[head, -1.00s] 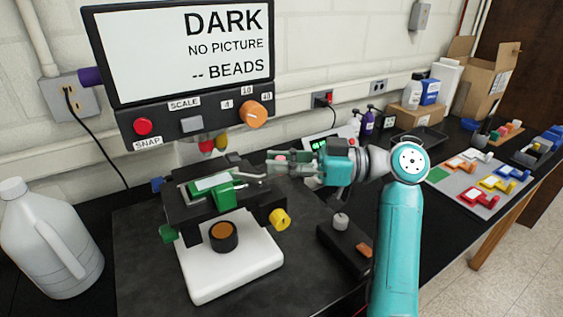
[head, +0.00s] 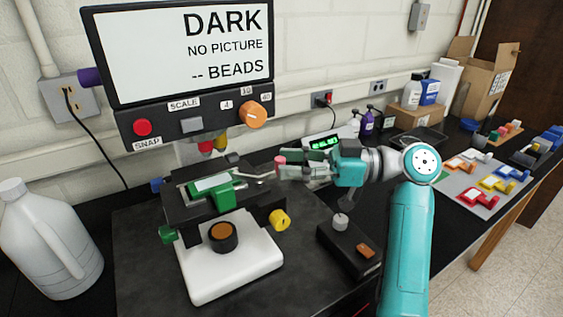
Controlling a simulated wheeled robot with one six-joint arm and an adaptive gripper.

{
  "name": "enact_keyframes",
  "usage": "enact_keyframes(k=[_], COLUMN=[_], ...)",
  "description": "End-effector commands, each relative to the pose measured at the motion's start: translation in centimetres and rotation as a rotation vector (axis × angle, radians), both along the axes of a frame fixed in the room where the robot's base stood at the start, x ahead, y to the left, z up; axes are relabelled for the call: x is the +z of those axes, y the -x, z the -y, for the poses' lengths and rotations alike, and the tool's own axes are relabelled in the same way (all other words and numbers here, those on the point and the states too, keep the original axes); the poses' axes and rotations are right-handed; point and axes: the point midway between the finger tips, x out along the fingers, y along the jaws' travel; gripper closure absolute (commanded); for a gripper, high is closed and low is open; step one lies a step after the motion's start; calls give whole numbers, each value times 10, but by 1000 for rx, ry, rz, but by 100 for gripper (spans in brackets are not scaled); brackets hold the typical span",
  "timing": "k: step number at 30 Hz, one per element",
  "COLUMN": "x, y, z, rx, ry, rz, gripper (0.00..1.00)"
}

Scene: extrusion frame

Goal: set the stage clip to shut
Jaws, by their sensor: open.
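The microscope stage (head: 182,210) is dark and carries a green holder (head: 219,193) with a pale slide (head: 211,182) in it. The stage clip looks like a thin grey metal lever (head: 256,179) at the right of the holder, reaching toward my gripper. A small pink-red knob (head: 280,160) shows at my fingertips; I cannot tell whether it belongs to the clip. My gripper (head: 282,170) is open, pointing left, just right of the stage. I cannot tell whether a finger touches the lever.
A monitor (head: 180,50) reading DARK hangs above the stage, with objectives (head: 212,143) below it. A dark control box (head: 345,248) stands front right of the microscope's white base (head: 235,265). A white jug (head: 45,240) stands at left. A green-digit display (head: 325,144) is behind my gripper.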

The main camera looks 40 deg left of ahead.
Motion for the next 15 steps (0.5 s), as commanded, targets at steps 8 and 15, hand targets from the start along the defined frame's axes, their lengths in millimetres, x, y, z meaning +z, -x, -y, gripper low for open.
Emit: enact_keyframes(k=[8,15], x=[0,0], y=[-33,-51], z=[47,73], rx=[-2,-1], ry=[0,1], rz=[0,-1], gripper=[54,54])
